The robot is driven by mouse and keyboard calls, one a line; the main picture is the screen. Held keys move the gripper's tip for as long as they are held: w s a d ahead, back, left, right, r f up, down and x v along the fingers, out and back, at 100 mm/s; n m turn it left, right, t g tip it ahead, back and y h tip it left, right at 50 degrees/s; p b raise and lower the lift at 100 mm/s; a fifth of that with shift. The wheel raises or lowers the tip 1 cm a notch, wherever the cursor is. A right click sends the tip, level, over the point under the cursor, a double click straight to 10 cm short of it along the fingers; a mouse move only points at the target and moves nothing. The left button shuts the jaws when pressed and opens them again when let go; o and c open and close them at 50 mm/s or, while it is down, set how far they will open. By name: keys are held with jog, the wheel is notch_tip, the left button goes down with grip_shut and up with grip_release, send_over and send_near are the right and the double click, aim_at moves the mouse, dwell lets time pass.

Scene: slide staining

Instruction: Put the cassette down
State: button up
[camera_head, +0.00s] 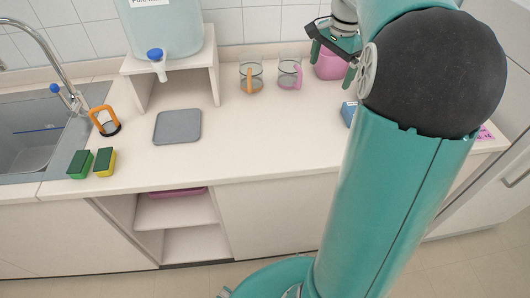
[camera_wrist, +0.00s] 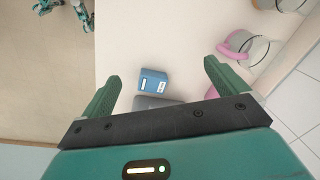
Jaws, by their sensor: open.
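A small blue block with a white label, which looks like the cassette (camera_wrist: 153,80), sits on the pale counter in the wrist view. In the head view, a blue thing (camera_head: 348,113) shows partly behind my arm. My gripper (camera_wrist: 161,76) is open and empty, its two green fingers spread wide. The block appears between the fingers in the wrist view, with clear gaps on both sides. My gripper also shows at the upper right of the head view (camera_head: 331,60). A grey thing (camera_wrist: 155,102) lies beside the block, partly hidden by the gripper body.
Two glass mugs, one with an orange handle (camera_head: 250,78) and one with a pink handle (camera_head: 289,74), stand at the back. A grey mat (camera_head: 177,126) lies mid-counter. Sponges (camera_head: 92,163) and a sink (camera_head: 35,135) are at left. The counter between mat and arm is clear.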

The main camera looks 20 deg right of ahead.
jog(key=s+a+n+t, duration=0.1)
jog(key=s+a+n, duration=0.5)
jog(key=a, duration=0.6)
jog(key=s+a+n+t, duration=0.2)
jog(key=s+a+n, duration=0.4)
jog(key=a, duration=0.5)
jog(key=shift+s+a+r+h, duration=0.3)
jog(key=shift+s+a+h, duration=0.1)
jog(key=shift+s, duration=0.1)
jog(key=shift+o, duration=0.2)
jog(key=s+a+f+n+t, duration=0.1)
jog(key=s+a+f+n, duration=0.2)
jog(key=s, duration=0.1)
jog(key=shift+s+a+f+n+y, duration=0.15)
jog(key=shift+s+a+n+y, duration=0.15)
jog(key=shift+s+a, duration=0.1)
